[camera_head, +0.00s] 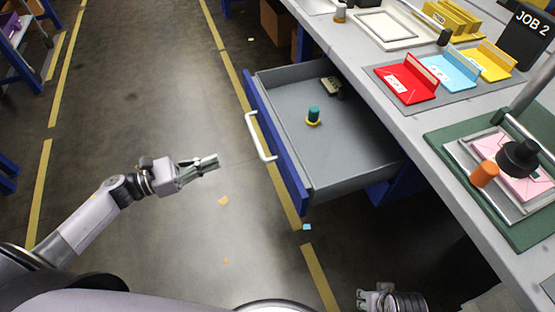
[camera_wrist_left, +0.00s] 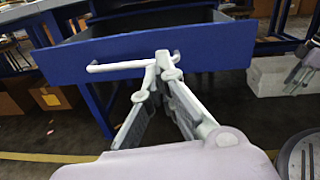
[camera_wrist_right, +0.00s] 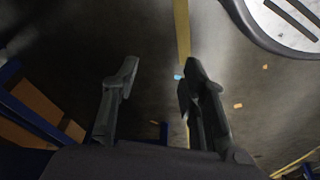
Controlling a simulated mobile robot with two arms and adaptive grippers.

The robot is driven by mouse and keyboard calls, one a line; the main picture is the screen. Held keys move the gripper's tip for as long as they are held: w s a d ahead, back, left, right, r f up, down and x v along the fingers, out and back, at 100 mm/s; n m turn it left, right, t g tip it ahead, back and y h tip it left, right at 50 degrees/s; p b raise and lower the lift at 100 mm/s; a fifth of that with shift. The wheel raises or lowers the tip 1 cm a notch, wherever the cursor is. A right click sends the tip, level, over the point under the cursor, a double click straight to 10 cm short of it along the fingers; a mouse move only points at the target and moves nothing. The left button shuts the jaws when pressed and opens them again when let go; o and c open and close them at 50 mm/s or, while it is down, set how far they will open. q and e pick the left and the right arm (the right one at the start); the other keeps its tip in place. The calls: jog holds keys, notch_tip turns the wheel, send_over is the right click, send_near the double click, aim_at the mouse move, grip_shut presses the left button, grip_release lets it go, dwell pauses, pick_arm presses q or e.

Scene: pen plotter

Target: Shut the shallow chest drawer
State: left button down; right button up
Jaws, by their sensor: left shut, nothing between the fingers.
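The shallow drawer (camera_head: 356,155) stands pulled far out from under the grey bench. Its front is blue with a white bar handle (camera_head: 261,137). My left gripper (camera_head: 212,162) is shut and empty, out in front of the drawer, apart from the handle. The left wrist view shows the blue front (camera_wrist_left: 210,48) and the handle (camera_wrist_left: 120,65) ahead of the fingertips (camera_wrist_left: 162,58). My right gripper (camera_head: 362,297) is low at the bottom edge; its fingers are apart and empty in the right wrist view (camera_wrist_right: 160,75).
The bench top (camera_head: 385,88) holds red (camera_head: 407,84), blue and yellow holders and a green mat (camera_head: 452,143) with a press-like device. The floor (camera_head: 140,110) left of the drawer is clear apart from yellow lines and paper scraps.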

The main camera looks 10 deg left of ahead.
pick_arm(q)
jog(key=m, duration=0.1)
send_near(276, 144)
jog(key=shift+m+g+h, duration=0.3)
jog(key=shift+m+g, duration=0.1)
jog(key=x, duration=0.5)
jog(key=shift+w+d+r+p, duration=0.2)
jog(key=shift+w+p, duration=0.1)
jog(key=shift+w+d+f, duration=0.1)
jog(key=shift+w+d, duration=0.3)
jog(key=shift+d, duration=0.2)
pick_arm(e)
jog(key=shift+s+f, duration=0.3)
jog(key=shift+f, duration=0.6)
pick_arm(q)
jog(key=shift+w+d, duration=0.1)
